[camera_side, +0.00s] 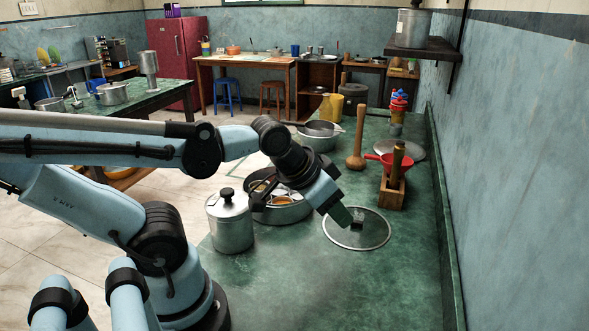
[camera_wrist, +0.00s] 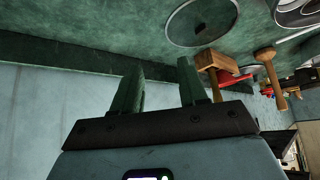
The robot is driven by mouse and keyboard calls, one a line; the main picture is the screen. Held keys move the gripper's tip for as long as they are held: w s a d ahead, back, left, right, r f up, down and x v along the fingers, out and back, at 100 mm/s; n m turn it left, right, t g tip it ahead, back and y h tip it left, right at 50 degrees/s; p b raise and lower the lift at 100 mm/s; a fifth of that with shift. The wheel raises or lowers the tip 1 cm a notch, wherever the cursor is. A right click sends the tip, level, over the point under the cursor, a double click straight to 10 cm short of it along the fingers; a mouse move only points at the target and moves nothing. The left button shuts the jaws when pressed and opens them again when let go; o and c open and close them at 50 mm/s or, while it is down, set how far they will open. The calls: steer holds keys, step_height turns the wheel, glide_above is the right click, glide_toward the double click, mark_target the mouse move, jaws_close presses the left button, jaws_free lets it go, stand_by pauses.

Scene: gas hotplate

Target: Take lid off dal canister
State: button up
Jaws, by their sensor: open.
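A steel canister (camera_side: 232,235) stands upright on the green counter, its lid (camera_side: 228,203) with a black knob seated on top. I take it as the dal canister; no label is readable. My gripper (camera_side: 345,217) is to the right of the canister, clear of it, and appears over the glass lid on the counter. In the wrist view my gripper (camera_wrist: 160,78) has its two green fingers apart with nothing between them. The canister does not show in the wrist view.
A glass lid (camera_side: 372,232) lies on the counter; it also shows in the wrist view (camera_wrist: 200,20). A round open tin (camera_side: 290,214) stands right beside the canister. The front counter is bare.

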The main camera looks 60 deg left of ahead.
steer(key=o, duration=1.1)
steer(key=n+g, duration=0.7)
steer(key=n, duration=0.7)
glide_toward(227, 191)
steer(key=shift+w+f, duration=0.1)
steer(key=shift+f, duration=4.8)
